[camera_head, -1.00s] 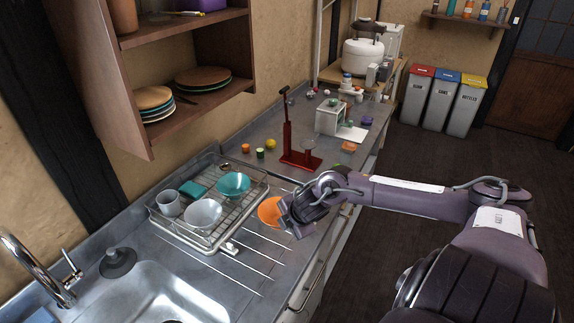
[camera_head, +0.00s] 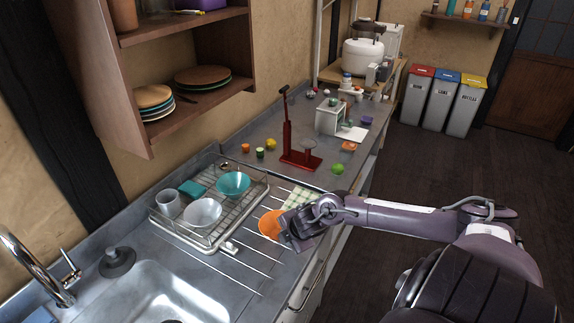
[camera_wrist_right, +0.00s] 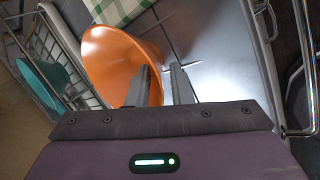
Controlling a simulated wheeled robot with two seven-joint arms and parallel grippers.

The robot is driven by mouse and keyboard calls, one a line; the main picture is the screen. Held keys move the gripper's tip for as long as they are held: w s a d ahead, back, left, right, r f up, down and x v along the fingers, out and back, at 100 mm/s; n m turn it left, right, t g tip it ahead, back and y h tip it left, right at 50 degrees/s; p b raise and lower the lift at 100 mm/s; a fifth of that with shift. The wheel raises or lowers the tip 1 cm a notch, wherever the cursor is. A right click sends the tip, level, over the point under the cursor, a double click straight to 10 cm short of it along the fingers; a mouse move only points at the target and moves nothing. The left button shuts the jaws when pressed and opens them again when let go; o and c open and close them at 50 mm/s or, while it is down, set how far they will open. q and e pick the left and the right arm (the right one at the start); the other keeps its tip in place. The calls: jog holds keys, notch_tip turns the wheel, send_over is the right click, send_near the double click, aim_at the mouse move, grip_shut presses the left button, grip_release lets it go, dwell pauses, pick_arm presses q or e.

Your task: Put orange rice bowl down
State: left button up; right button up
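The orange rice bowl (camera_head: 269,224) is at the right end of the ribbed drainboard, beside the dish rack, in the head view. In the right wrist view the bowl (camera_wrist_right: 105,62) shows its inside and looks tilted. My right gripper (camera_head: 288,228) is at the bowl's right side. In the wrist view the fingers of this gripper (camera_wrist_right: 161,72) straddle the bowl's right wall, one inside and one outside, a small gap apart. I cannot tell whether the bowl's base touches the counter. My left gripper is not in view.
A wire dish rack (camera_head: 236,226) holds a white bowl (camera_head: 203,213), a teal bowl (camera_head: 233,184) and a cup (camera_head: 168,204). A green checked cloth (camera_head: 299,198) lies behind the orange bowl. A red stand (camera_head: 300,160) is farther back. The sink (camera_head: 150,295) is front left.

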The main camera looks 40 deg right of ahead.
jog(key=shift+o, duration=0.5)
jog(key=shift+r, duration=0.1)
jog(key=p+v, duration=0.1)
jog(key=v, duration=0.5)
jog(key=shift+s+p, duration=0.15)
jog(key=shift+p, duration=0.15)
jog(key=p+v, duration=0.5)
jog(key=v, duration=0.1)
jog(key=shift+p, duration=0.4)
